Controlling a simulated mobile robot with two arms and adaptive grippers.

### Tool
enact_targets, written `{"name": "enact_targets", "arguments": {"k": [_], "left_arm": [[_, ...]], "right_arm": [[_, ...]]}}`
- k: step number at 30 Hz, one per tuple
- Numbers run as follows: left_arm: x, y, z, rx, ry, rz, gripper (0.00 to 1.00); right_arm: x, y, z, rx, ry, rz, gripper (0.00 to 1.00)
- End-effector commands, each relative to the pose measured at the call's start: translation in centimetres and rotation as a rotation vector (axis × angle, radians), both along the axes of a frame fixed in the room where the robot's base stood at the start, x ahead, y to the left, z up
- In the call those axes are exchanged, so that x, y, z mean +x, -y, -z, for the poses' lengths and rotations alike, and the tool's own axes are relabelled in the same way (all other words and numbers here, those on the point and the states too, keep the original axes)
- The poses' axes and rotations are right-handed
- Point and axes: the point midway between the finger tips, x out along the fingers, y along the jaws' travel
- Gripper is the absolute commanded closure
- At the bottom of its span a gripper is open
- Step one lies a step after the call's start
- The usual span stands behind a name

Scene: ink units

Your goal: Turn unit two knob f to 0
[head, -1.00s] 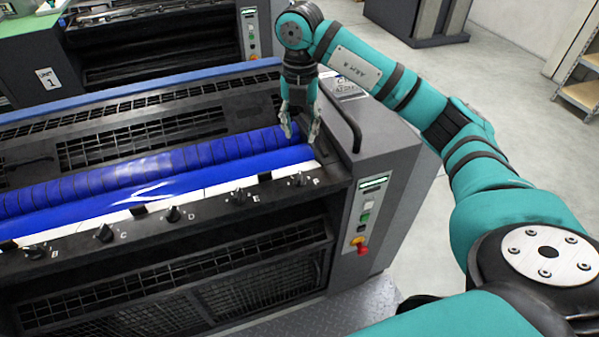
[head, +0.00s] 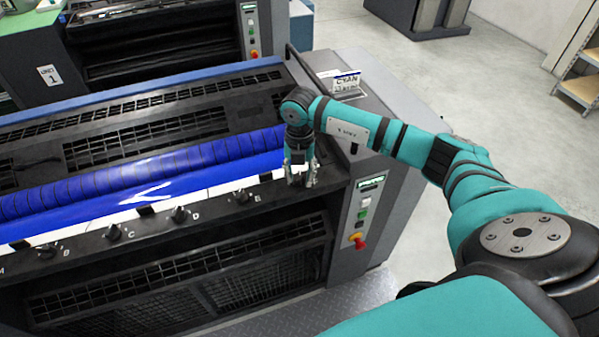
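Knob F is hidden behind my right gripper (head: 300,181), at the right end of the row of black knobs on the front ledge. The gripper points down at that spot, with its two fingers apart on either side. I cannot tell whether they touch the knob, or what the knob is set to. The row also holds knob E (head: 241,196), knob D (head: 179,214), knob C (head: 113,232) and knob B (head: 47,251). The ledge belongs to the ink unit with the blue roller (head: 140,180). A card reading CYAN (head: 346,84) stands on its right side. My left gripper is out of view.
A control panel (head: 362,215) with a red knob (head: 358,241) is on the unit's right front. A black handle (head: 299,66) rises behind my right arm. Another unit marked 1 (head: 48,76) stands behind.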

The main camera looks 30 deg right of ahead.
Motion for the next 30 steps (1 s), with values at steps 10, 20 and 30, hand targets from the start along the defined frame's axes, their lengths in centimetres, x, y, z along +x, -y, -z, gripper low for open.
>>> {"name": "enact_targets", "arguments": {"k": [10, 20, 30], "left_arm": [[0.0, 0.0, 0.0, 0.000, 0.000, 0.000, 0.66], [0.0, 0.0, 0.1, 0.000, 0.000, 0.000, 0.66], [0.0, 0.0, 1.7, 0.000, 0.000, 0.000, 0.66]], "right_arm": [[0.0, 0.0, 0.0, 0.001, -0.001, 0.000, 0.95], [0.0, 0.0, 0.0, 0.001, -0.001, -0.004, 1.00], [0.0, 0.0, 0.2, -0.001, 0.001, -0.125, 1.00]]}}
